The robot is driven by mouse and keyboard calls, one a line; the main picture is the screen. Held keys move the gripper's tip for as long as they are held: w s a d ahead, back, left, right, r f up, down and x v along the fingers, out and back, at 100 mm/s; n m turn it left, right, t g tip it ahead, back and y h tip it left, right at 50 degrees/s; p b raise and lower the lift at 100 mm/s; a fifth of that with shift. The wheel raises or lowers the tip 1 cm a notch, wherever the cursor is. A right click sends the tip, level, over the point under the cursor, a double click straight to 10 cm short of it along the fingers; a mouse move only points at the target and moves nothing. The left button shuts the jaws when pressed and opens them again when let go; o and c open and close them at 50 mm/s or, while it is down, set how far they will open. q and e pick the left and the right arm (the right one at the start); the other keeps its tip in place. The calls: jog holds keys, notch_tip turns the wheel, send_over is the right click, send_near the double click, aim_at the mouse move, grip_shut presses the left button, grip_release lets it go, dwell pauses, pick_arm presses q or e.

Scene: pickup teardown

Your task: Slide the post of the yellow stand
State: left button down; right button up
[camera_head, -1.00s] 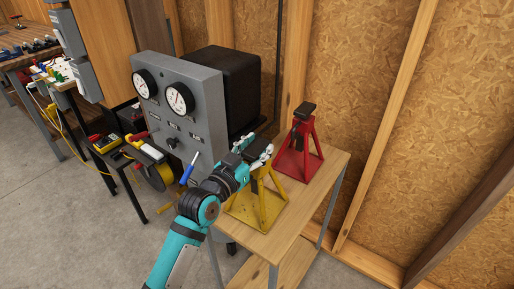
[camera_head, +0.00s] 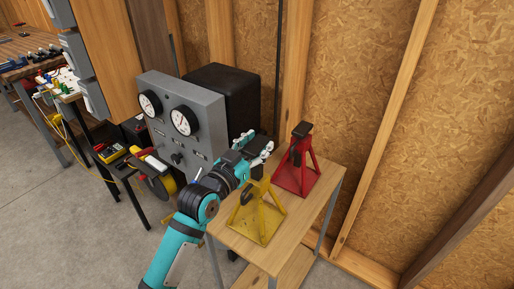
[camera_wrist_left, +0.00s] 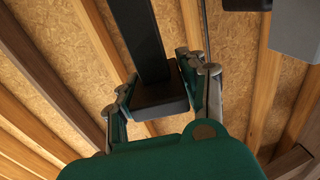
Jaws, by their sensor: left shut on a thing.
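The yellow stand (camera_head: 260,221) stands upright on the small wooden table, its splayed legs and base plate in view. My left gripper (camera_head: 262,147) is above and slightly behind its top in the head view. In the left wrist view, the gripper's fingers are shut around the dark head of the post (camera_wrist_left: 145,42), a black square bar that runs out toward the top of the picture. In the head view the post is mostly hidden by the gripper, and I cannot tell whether its lower end is inside the stand. My right gripper is not in view.
A red stand (camera_head: 306,176) with a black post is just behind and right of the yellow one on the wooden table (camera_head: 324,192). A grey gauge panel (camera_head: 208,122) stands close behind my left arm. The table's front right is clear.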

pick_arm(q)
jog(key=shift+r, duration=0.8)
jog(key=shift+w+f, duration=0.1)
jog(key=c, duration=1.1)
grip_release()
jog(key=o, duration=0.4)
jog(key=shift+f, duration=0.1)
jog(key=v, duration=1.2)
